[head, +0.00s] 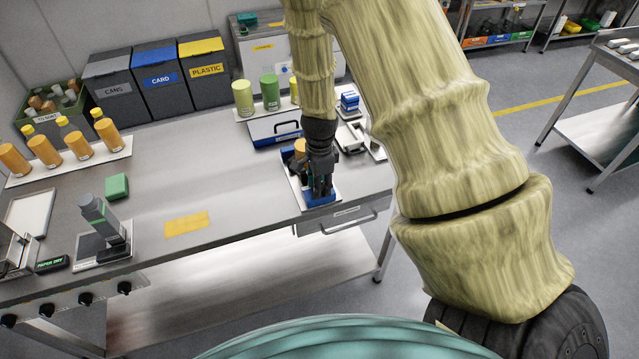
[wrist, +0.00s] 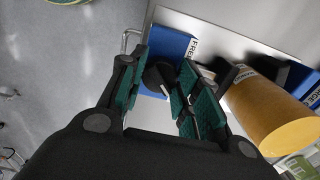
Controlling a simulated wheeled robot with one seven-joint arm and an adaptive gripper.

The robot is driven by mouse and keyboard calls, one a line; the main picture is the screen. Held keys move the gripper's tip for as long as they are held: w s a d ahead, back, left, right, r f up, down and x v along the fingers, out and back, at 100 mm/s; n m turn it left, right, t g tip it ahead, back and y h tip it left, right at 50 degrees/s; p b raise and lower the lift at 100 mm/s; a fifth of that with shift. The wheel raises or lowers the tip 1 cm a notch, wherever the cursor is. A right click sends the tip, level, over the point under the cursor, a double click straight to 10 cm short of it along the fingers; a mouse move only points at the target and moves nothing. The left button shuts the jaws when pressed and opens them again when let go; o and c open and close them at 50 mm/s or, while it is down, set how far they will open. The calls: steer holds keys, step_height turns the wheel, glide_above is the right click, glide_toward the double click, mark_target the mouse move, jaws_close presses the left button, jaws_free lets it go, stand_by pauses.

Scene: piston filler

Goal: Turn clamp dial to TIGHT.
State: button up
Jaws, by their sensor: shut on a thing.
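The clamp is a blue block (wrist: 170,45) at the table's front right edge; its blue body (head: 322,198) also shows below my gripper in the head view. The black round clamp dial (wrist: 158,76) sits on it between my fingers, with a pale mark on its lower right. My gripper (wrist: 166,88) is shut on the dial, its green pads on either side. In the head view my gripper (head: 319,190) points down at the clamp and hides the dial. A white label on the block's right reads "FRE", cut off by a finger; no TIGHT label is visible.
A blue-fronted tray (head: 275,133) and green cylinders (head: 269,92) stand behind. A drawer handle (head: 350,224) projects below the table edge. The table's middle is mostly clear around a yellow patch (head: 187,223).

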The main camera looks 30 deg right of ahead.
steer(key=o, duration=1)
steer(key=shift+r, duration=0.1)
step_height(320, 180, up, 12)
stand_by(1.0)
stand_by(0.5)
